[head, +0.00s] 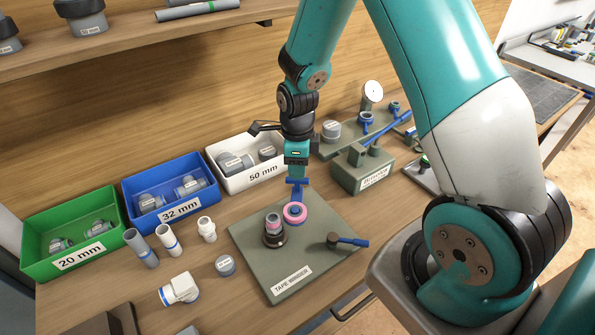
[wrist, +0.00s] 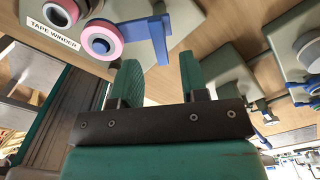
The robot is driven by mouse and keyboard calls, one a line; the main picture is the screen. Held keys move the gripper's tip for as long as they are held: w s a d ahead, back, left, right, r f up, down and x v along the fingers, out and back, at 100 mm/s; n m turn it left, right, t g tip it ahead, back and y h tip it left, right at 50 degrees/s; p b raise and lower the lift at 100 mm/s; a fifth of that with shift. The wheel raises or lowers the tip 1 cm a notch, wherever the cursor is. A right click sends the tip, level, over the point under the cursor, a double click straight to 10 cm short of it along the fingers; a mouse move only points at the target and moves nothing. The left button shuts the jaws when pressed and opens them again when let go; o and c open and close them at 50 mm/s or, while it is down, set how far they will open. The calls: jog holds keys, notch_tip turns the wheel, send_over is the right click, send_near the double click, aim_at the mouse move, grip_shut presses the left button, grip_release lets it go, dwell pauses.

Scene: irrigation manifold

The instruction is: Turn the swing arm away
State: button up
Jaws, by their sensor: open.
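The tape winder (head: 285,280) is a grey-green plate on the bench. Its blue swing arm (head: 297,192) carries a pink tape roll (head: 294,213), close beside a dark chuck (head: 274,238) holding a grey fitting with pink on it. My gripper (head: 296,172) is above the far end of the swing arm, pointing down. In the wrist view my gripper (wrist: 160,72) is open, with nothing between its fingers. The blue swing arm (wrist: 150,36) and pink roll (wrist: 101,40) lie beyond the fingertips. I cannot tell whether a finger touches the arm.
A blue-handled crank (head: 348,241) is on the winder's right. Green (head: 70,237), blue (head: 170,197) and white (head: 247,172) bins stand behind. A grey-green fixture (head: 362,170) stands to the right. Loose pipes and fittings (head: 168,240) lie left of the winder.

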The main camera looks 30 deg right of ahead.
aim_at(296, 200)
jog(key=shift+f, duration=1.95)
grip_shut()
